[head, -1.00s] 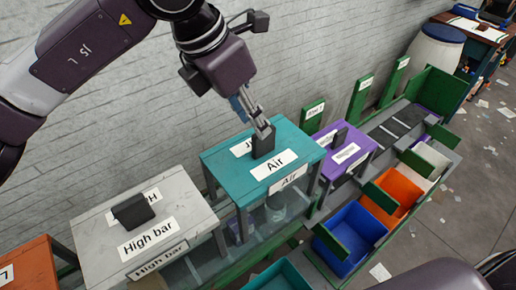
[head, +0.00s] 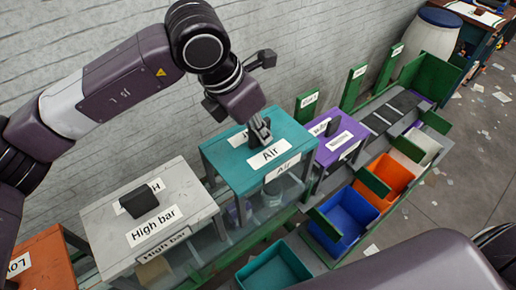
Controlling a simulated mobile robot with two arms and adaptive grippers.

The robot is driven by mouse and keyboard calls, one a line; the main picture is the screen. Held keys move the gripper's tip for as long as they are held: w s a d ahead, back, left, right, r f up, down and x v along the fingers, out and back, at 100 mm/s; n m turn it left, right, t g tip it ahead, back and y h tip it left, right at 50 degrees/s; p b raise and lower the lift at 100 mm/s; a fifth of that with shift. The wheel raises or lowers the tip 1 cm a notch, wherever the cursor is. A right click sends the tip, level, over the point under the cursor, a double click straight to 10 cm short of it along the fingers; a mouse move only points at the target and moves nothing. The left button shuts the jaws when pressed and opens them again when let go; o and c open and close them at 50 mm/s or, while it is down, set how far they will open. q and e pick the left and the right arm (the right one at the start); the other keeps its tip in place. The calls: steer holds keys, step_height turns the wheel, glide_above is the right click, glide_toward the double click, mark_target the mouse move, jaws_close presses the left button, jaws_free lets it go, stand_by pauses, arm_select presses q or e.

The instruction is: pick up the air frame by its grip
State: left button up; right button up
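The air frame (head: 239,173) is a teal table-like frame labelled "Air", standing over the belt at the picture's middle. Its dark grip (head: 252,139) stands up from the top and is largely covered by my gripper. My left gripper (head: 261,136) reaches down from above, its grey fingers at the grip. Whether the fingers are closed on it is too small to tell. The frame looks level and in its place in the row. My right gripper is out of view; only dark parts of my body show at the lower right.
A grey "High bar" frame (head: 106,238) stands left of the air frame, an orange frame (head: 45,265) farther left. A purple frame (head: 325,153) stands close on the right. Teal (head: 246,271), blue (head: 318,229) and orange (head: 372,170) bins line the front. A brick wall is behind.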

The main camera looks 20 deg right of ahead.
arm_select(q)
jaws_close()
steer(key=shift+w+r, duration=0.1)
steer(key=shift+r, duration=0.1)
steer(key=shift+r, duration=0.25)
step_height(320, 180, up, 19)
steer(key=b, duration=0.4)
steer(key=s+d+b, duration=0.2)
steer(key=s+d, duration=0.1)
steer(key=s, duration=0.5)
steer(key=s+d+b, duration=0.2)
steer(key=s+d, duration=0.1)
steer(key=s, duration=0.5)
steer(key=shift+r, duration=0.1)
